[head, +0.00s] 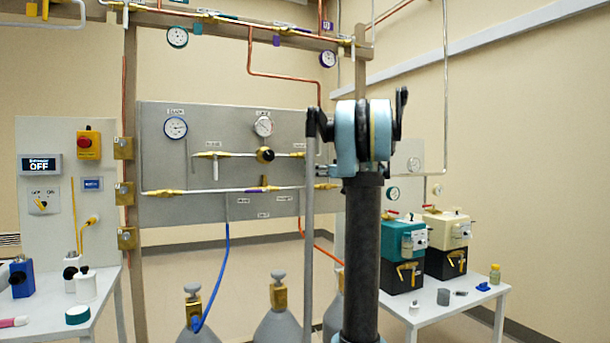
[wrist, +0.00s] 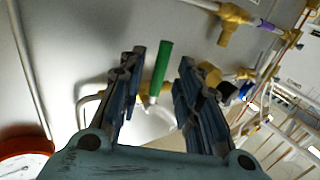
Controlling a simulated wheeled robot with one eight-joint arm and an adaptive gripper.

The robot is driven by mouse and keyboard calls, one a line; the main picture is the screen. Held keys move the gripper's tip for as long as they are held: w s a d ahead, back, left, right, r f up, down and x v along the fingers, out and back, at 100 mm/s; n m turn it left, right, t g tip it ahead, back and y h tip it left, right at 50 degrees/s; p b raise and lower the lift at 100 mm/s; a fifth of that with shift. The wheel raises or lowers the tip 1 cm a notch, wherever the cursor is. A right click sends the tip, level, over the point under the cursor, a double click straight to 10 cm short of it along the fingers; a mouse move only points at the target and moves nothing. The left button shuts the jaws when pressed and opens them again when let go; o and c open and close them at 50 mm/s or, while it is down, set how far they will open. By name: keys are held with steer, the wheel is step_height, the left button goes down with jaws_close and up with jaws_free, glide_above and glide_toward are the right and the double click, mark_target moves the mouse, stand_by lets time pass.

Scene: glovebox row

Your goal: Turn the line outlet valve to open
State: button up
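In the wrist view a green valve lever (wrist: 160,70) stands out from the grey panel (wrist: 85,45). My gripper (wrist: 162,60) is open, with one finger on each side of the lever and a visible gap to each. Brass fittings and a pale pipe show behind it. No label is readable there, so I cannot tell for certain that this is the line outlet valve. In the head view my arm covers the right end of the panel (head: 260,210), and the green lever and my gripper are hidden.
A red-rimmed gauge (wrist: 25,155) is close at lower left of the wrist view. A brass valve with a purple handle (wrist: 268,25) is at upper right. In the head view, gas cylinders (head: 280,320) stand below the panel and a bench (head: 455,312) with boxes stands right.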

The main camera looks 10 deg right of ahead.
steer(key=shift+x, duration=2.05)
jaws_close()
